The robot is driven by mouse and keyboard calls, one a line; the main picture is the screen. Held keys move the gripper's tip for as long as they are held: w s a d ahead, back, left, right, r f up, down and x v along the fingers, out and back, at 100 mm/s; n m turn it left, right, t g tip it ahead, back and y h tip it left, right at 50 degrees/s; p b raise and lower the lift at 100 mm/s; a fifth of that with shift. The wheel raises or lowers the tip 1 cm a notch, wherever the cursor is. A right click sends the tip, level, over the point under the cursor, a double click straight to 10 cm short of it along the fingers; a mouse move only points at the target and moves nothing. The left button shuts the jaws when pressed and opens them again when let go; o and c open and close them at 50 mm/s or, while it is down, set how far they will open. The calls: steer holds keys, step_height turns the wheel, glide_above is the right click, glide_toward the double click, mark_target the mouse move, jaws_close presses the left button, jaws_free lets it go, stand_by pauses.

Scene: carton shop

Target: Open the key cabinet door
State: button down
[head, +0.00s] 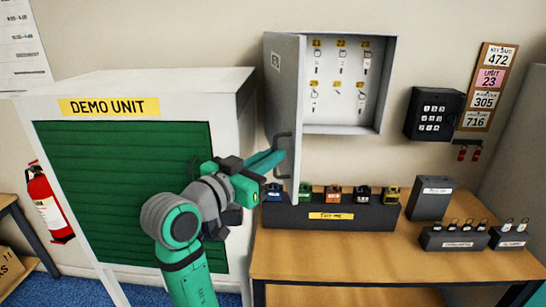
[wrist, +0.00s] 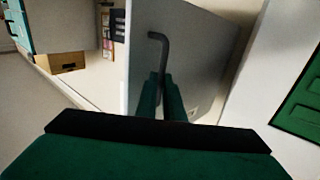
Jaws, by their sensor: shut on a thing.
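The grey key cabinet (head: 390,85) hangs on the wall above the wooden counter. Its door (head: 300,105) stands swung out well away from the cabinet, so the inside with several keys on hooks under yellow tags shows. The door also fills the middle of the wrist view (wrist: 205,60). A dark bar handle (wrist: 157,37) is on the door's outer face; it shows in the head view too (head: 276,142). My gripper (head: 280,158) is shut on the lower part of this handle, its green fingers on either side of it in the wrist view (wrist: 160,98).
The white demo unit (head: 180,86) with a green shutter stands close left of my arm. A dark display rack (head: 360,218) with several padlocks is on the counter (head: 400,262) below the cabinet. A black keypad box (head: 434,113) is on the wall at right.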

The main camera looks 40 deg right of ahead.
steer(key=shift+w+a+f, duration=0.1)
steer(key=shift+w, duration=0.35)
steer(key=c, duration=1.9)
jaws_free()
steer(key=shift+d+f, duration=0.15)
steer(key=shift+d, duration=0.05)
steer(key=shift+s+a, duration=0.1)
steer(key=s+a, duration=0.2)
steer(key=a, duration=0.8)
steer(key=shift+a, duration=0.3)
steer(key=shift+w, duration=0.1)
